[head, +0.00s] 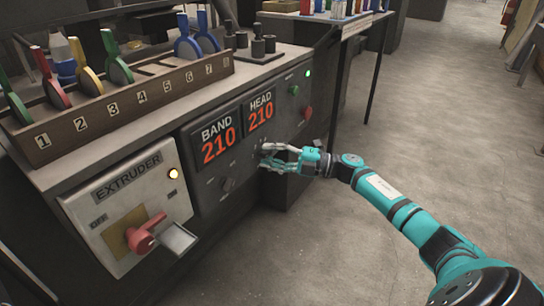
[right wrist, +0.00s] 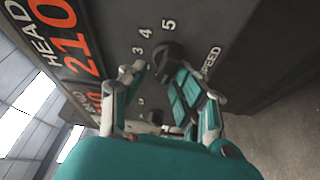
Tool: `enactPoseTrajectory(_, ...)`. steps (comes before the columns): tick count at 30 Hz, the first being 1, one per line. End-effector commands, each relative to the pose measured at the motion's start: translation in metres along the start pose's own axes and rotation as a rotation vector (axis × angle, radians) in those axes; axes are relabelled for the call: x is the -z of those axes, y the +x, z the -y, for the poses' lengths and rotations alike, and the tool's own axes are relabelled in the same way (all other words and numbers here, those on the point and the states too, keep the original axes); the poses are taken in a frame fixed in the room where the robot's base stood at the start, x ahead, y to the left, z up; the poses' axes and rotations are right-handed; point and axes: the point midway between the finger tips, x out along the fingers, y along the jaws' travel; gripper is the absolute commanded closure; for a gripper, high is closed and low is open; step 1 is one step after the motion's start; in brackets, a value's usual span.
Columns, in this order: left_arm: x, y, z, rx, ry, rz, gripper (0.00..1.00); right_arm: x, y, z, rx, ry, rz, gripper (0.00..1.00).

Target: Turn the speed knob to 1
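The black speed knob (right wrist: 167,57) is on the dark panel in the right wrist view, beside the printed word SPEED and the scale numbers 3, 4 and 5. The lower scale numbers and the knob's pointer are hidden or unclear. My right gripper (right wrist: 156,76) has its fingers apart, with the tips at the knob, one on each side. I cannot tell whether they touch it. In the head view my right gripper (head: 268,157) is at the panel below the HEAD display and covers the knob. My left gripper is out of view.
Another knob (head: 227,184) sits below the BAND display (head: 218,144); both displays read 210. An extruder box (head: 125,195) with a red handle (head: 146,234) is at left. A green button (head: 293,90) and a red button (head: 307,113) are to the right. Open floor lies right.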

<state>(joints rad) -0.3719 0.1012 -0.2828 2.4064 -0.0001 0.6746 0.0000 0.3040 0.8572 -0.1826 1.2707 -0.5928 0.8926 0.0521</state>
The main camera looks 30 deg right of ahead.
Motion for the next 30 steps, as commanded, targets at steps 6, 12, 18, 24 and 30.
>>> enactPoseTrajectory(6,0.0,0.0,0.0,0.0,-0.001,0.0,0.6,0.0,0.0,0.002,0.003,0.002,0.001,0.62)
enactPoseTrajectory(12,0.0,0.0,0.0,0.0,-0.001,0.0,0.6,0.0,0.0,0.003,0.005,0.004,0.0,0.62)
enactPoseTrajectory(18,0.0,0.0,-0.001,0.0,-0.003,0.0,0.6,0.0,-0.005,0.004,0.006,0.005,0.0,0.62)
enactPoseTrajectory(24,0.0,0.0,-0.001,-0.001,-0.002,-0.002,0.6,0.0,-0.039,0.005,0.01,0.006,0.002,0.62)
enactPoseTrajectory(30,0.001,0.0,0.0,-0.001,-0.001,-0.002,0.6,0.0,-0.082,0.004,0.009,0.005,0.002,0.62)
